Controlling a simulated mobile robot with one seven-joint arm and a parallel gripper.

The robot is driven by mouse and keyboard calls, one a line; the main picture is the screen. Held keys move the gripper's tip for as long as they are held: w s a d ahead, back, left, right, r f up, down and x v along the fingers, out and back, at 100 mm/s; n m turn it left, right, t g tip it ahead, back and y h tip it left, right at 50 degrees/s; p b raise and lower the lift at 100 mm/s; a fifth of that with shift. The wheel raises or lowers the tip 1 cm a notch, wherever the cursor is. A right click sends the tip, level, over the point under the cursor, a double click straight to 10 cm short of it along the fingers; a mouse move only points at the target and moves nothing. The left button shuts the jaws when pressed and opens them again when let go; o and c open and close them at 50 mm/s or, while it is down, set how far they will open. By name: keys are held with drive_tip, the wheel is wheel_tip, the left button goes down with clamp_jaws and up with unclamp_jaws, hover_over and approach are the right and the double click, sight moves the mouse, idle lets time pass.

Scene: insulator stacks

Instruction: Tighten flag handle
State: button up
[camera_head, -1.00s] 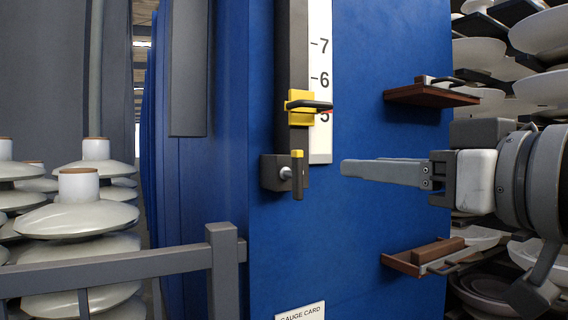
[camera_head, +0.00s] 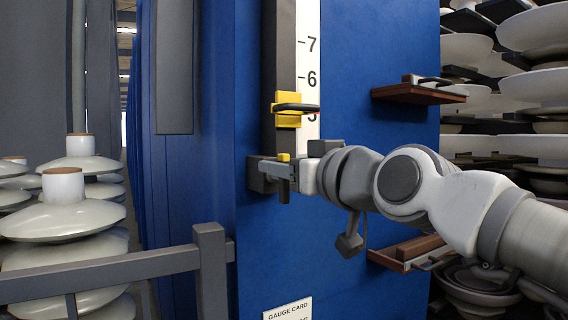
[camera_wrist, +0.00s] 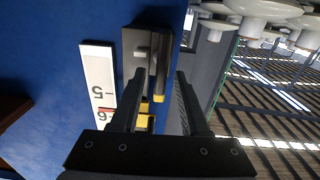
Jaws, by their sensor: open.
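The flag handle (camera_head: 284,189) is a dark upright bar with a yellow top end, on a dark block (camera_head: 258,174) at the foot of the rail. The wrist view also shows the handle (camera_wrist: 161,52), with its yellow end toward the gripper's base. My gripper (camera_head: 275,171) is level with the handle and hides its middle in the head view. In the wrist view my gripper (camera_wrist: 160,76) is open, one finger on each side of the handle. Contact cannot be told. A yellow slider (camera_head: 287,119) with a black handle sits on the rail above, near mark 5.
The white scale (camera_head: 308,60) runs beside the rail on the blue panel (camera_head: 370,40). Brown shelves (camera_head: 415,95) and (camera_head: 400,256) jut out at right. A grey railing (camera_head: 209,270) stands front left. Insulator stacks (camera_head: 60,220) stand at both sides.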

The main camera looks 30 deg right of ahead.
drive_tip(key=shift+c, duration=0.3)
clamp_jaws()
